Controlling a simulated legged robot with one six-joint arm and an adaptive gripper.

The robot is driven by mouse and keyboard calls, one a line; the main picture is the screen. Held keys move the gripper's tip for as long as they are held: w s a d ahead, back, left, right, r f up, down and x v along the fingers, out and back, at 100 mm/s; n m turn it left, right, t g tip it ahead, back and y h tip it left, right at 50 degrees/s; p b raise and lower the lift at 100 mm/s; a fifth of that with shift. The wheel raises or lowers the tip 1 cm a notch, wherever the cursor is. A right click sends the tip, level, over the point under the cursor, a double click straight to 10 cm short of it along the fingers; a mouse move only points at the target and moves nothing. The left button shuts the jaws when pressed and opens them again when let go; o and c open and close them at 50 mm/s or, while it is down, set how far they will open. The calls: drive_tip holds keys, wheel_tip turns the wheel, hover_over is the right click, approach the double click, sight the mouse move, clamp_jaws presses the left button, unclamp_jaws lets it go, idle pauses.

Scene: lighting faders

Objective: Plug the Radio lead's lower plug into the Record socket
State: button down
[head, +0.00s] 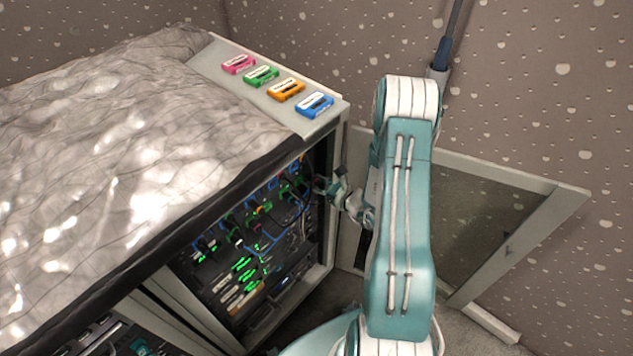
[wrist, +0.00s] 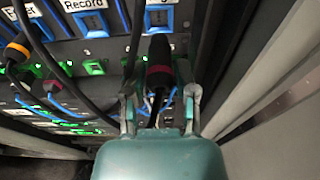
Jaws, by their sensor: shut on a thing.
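My gripper (wrist: 160,92) is shut on a black plug with a red band (wrist: 158,68), in the right column of the socket panel. Whether this plug is seated in a socket or held just off the panel, I cannot tell. The Record label (wrist: 84,4) is at the upper edge of the wrist view, up and left of the plug. The blue-edged Record socket (wrist: 91,23) below it looks empty. In the head view my gripper (head: 326,186) reaches into the right side of the open rack; the plug is too small to make out there.
Another blue-edged socket (wrist: 158,20) lies above the held plug. A black cable (wrist: 135,42) hangs just left of the plug, and an orange-banded plug (wrist: 17,46) is at far left. The cabinet frame (wrist: 240,65) is close on the right. The rack door (head: 480,220) stands open.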

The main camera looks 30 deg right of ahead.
sight(319, 186)
drive_tip(key=shift+f+v, duration=0.15)
drive_tip(key=shift+v, duration=0.75)
drive_tip(key=shift+f+v, duration=0.2)
drive_tip(key=shift+v, duration=0.75)
drive_tip(key=s+a, duration=0.3)
drive_tip(key=a, duration=0.5)
drive_tip(key=shift+w, duration=0.15)
drive_tip(key=shift+w+a, duration=0.2)
drive_tip(key=shift+w, duration=0.25)
drive_tip(key=shift+r+x, duration=0.25)
drive_tip(key=shift+x, duration=1.05)
drive_tip(key=shift+r+x, duration=0.2)
drive_tip(key=shift+x, duration=1.15)
